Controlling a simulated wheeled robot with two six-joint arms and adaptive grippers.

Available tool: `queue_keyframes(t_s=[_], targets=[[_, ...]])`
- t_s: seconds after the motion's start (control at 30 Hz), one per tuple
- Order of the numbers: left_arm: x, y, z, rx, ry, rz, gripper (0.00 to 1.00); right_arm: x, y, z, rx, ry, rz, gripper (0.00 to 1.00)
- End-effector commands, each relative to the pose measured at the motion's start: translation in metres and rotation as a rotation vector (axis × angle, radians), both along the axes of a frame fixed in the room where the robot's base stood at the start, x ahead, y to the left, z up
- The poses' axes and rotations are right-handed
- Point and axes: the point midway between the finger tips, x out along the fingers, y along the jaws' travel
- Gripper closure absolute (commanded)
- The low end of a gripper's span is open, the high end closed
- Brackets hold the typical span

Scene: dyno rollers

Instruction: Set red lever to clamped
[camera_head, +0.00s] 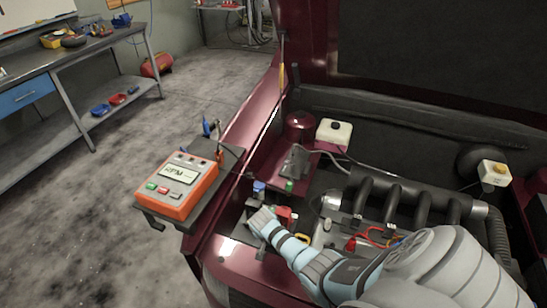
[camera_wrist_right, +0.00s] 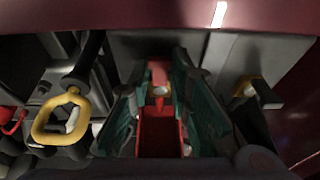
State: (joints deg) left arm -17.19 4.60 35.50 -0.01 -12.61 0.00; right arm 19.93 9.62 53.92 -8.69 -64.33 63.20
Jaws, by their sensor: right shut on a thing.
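The red lever (camera_wrist_right: 160,132) lies between the teal-padded fingers of my right gripper (camera_wrist_right: 163,92) in the right wrist view. The gripper is shut on it, with a finger on each side. The lever's exact angle is hard to tell. My left gripper is not in view.
A yellow ring handle (camera_wrist_right: 60,121) is left of the gripper in the wrist view. An orange meter box (camera_head: 178,186) stands on a side shelf by the dark red car fender (camera_head: 237,148). A workbench stands far left.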

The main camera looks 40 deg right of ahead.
Motion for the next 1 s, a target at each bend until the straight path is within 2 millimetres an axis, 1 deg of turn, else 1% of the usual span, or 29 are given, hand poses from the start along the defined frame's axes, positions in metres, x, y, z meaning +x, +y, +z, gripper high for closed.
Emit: queue_keyframes(t_s=[0.07,0.1,0.17,0.47,0.57,0.67,0.9,1.0], targets=[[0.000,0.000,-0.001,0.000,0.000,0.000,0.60,-0.001,0.000,-0.002,0.000,0.004,0.000,1.00],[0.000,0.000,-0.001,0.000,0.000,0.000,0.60,-0.001,0.000,-0.002,0.000,0.004,0.000,0.77],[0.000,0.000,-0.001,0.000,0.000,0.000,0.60,-0.001,0.000,-0.002,0.001,0.004,0.000,0.68],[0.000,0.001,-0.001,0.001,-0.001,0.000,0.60,-0.001,0.000,-0.001,0.002,0.003,0.000,0.67],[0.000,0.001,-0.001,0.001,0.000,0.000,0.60,-0.001,0.002,0.005,0.001,0.002,0.001,0.67],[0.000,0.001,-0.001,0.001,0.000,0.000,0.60,-0.003,0.007,0.020,0.002,0.000,0.001,0.67],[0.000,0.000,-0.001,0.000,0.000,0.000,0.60,-0.014,0.026,0.081,0.002,0.000,0.001,0.67],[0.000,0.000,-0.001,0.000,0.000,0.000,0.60,-0.016,0.032,0.100,0.003,0.002,0.001,0.67]])
